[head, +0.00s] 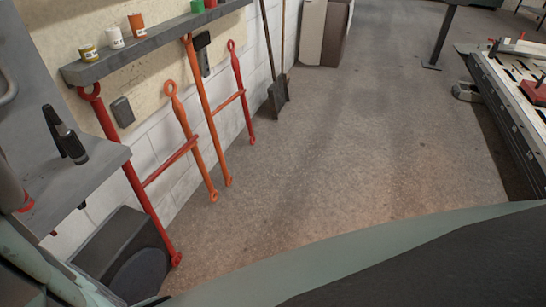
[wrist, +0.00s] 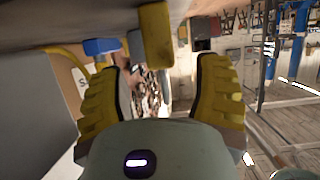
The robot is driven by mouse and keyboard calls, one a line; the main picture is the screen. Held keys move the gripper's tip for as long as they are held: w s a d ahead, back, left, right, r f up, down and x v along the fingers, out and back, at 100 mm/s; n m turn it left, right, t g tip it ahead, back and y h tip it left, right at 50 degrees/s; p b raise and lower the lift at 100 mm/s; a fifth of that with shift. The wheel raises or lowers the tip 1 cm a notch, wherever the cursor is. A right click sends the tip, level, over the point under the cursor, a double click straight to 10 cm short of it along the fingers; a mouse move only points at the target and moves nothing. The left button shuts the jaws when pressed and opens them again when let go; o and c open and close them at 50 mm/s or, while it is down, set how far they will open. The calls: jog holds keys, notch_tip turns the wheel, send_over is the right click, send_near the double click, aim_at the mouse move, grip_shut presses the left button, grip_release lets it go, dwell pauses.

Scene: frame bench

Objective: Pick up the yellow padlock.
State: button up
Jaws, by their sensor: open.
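In the wrist view my gripper (wrist: 158,78) shows two yellow ribbed fingers spread wide, with nothing held between them. A yellow block-like thing (wrist: 155,35) is ahead of the gap between the fingertips, close under a pale surface along the top of the picture. It may be the yellow padlock, but no shackle can be made out. It appears apart from both fingers. My gripper is not visible in the head view, and I cannot pick out a padlock there.
A blue thing (wrist: 102,47) lies left of the yellow block in the wrist view; a dark block (wrist: 202,45) is right. The head view shows a shelf (head: 155,42) with small cans, red and orange bars leaning below, a workbench (head: 510,95) at right, and clear floor (head: 330,130).

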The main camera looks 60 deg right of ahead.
jog(key=shift+p+x, duration=0.8)
jog(key=shift+x, duration=2.3)
jog(key=shift+f, duration=0.15)
jog(key=shift+d, duration=0.1)
grip_shut()
